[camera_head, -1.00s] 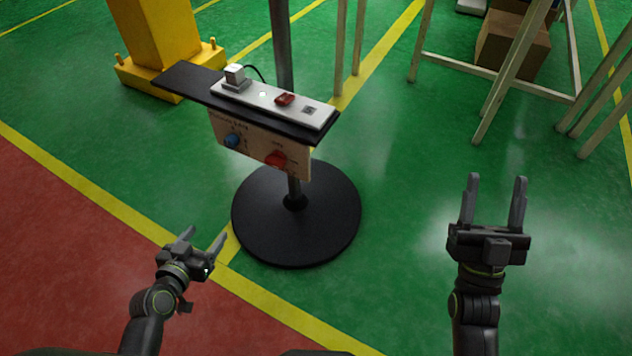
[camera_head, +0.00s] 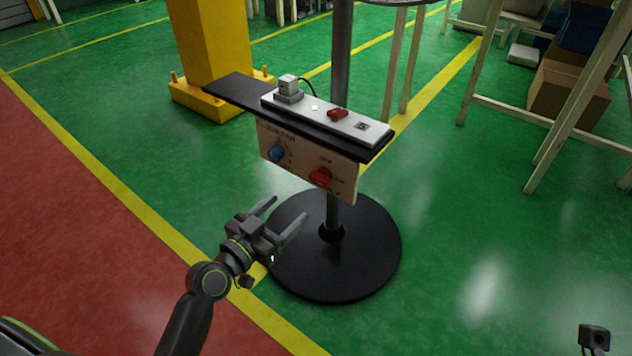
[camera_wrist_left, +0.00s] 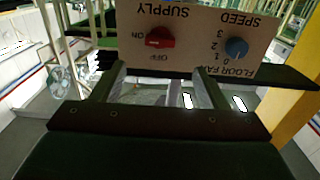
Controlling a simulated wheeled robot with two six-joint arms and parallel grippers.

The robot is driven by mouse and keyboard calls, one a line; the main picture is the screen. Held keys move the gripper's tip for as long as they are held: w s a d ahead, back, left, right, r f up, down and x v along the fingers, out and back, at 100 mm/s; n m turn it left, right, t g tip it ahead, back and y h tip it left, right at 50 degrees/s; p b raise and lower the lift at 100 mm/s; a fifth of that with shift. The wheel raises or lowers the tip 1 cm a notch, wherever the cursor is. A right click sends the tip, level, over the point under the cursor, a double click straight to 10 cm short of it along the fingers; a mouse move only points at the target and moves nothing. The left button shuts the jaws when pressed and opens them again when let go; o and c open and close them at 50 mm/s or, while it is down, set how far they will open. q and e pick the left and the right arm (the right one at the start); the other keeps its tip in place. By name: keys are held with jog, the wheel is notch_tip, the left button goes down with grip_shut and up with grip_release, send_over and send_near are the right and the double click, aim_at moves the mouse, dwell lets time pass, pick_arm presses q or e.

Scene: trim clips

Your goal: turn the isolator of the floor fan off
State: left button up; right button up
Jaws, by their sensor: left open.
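The floor fan's panel (camera_head: 292,160) hangs under a black shelf on a post. It carries a red supply knob (camera_head: 320,177) and a blue speed knob (camera_head: 277,153). In the left wrist view, the panel is upside down; the red knob (camera_wrist_left: 160,38) lies sideways, its grip along the line toward ON, with OFF printed at its other mark. The blue knob (camera_wrist_left: 236,48) is near 0 and 1. My left gripper (camera_head: 288,208) is open and empty, below and in front of the panel, touching neither knob. My right gripper's fingers are not seen.
A white power strip (camera_head: 325,118) with a plug and red switch lies on the black shelf (camera_head: 235,90). The post stands on a round black base (camera_head: 345,270). A yellow column (camera_head: 208,45) is behind left, wooden frames behind right.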

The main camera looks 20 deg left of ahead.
aim_at(316, 181)
pick_arm(q)
jog(key=b+x, duration=0.1)
jog(key=x, duration=0.9)
jog(key=shift+w+d+f, duration=0.1)
jog(key=shift+w, duration=0.15)
jog(key=shift+w+d, duration=0.15)
jog(key=shift+w, duration=0.3)
jog(key=c, duration=1)
